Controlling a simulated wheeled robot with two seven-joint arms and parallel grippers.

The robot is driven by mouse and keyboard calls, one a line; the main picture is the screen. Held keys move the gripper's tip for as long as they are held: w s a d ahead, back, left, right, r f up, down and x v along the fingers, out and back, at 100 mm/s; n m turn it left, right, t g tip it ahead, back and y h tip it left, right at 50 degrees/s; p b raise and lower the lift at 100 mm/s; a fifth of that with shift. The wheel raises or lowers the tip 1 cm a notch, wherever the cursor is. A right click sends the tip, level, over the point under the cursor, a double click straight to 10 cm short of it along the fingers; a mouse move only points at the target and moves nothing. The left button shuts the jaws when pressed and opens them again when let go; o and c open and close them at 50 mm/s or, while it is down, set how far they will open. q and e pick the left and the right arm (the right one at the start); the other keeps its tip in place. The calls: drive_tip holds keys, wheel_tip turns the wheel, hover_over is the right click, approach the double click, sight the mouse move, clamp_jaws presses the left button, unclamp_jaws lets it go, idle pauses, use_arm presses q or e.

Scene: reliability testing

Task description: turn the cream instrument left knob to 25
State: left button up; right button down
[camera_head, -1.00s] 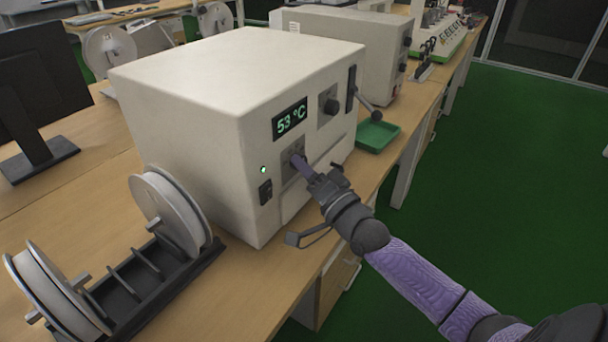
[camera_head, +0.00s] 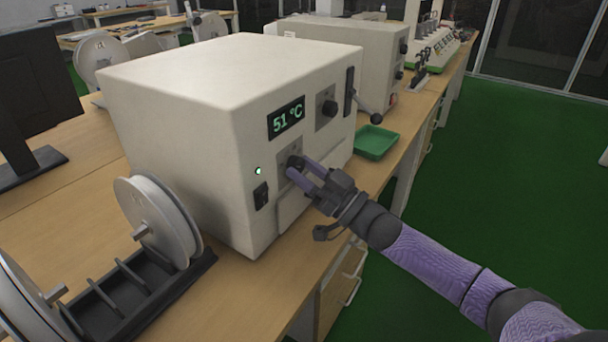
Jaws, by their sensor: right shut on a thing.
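The cream instrument (camera_head: 185,130) stands on the wooden bench, and its display (camera_head: 286,118) reads 51 °C. The left knob (camera_head: 294,162) sits on a grey plate below the display, largely covered by my fingers. My right gripper (camera_head: 299,168) is shut on this knob, its purple fingers on either side of it. A second dark knob (camera_head: 328,108) is higher up and to the right on the same front face. A green light (camera_head: 258,170) and a black switch (camera_head: 261,195) are left of the gripped knob. My left gripper is not in view.
A green tray (camera_head: 375,142) lies on the bench right of the instrument. A black rack with white reels (camera_head: 158,220) stands at the front left. A dark lever (camera_head: 368,110) sticks out from the instrument's right side. Another cream box (camera_head: 345,50) stands behind.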

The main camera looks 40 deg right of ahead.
drive_tip(key=shift+f+n+g+y, duration=0.1)
drive_tip(key=shift+n+g+y, duration=0.2)
drive_tip(key=shift+n+y, duration=0.8)
drive_tip(key=shift+n+h+b, duration=0.3)
drive_tip(key=shift+n+h, duration=0.1)
drive_tip(key=shift+n, duration=0.2)
drive_tip(key=shift+c, duration=1.3)
unclamp_jaws()
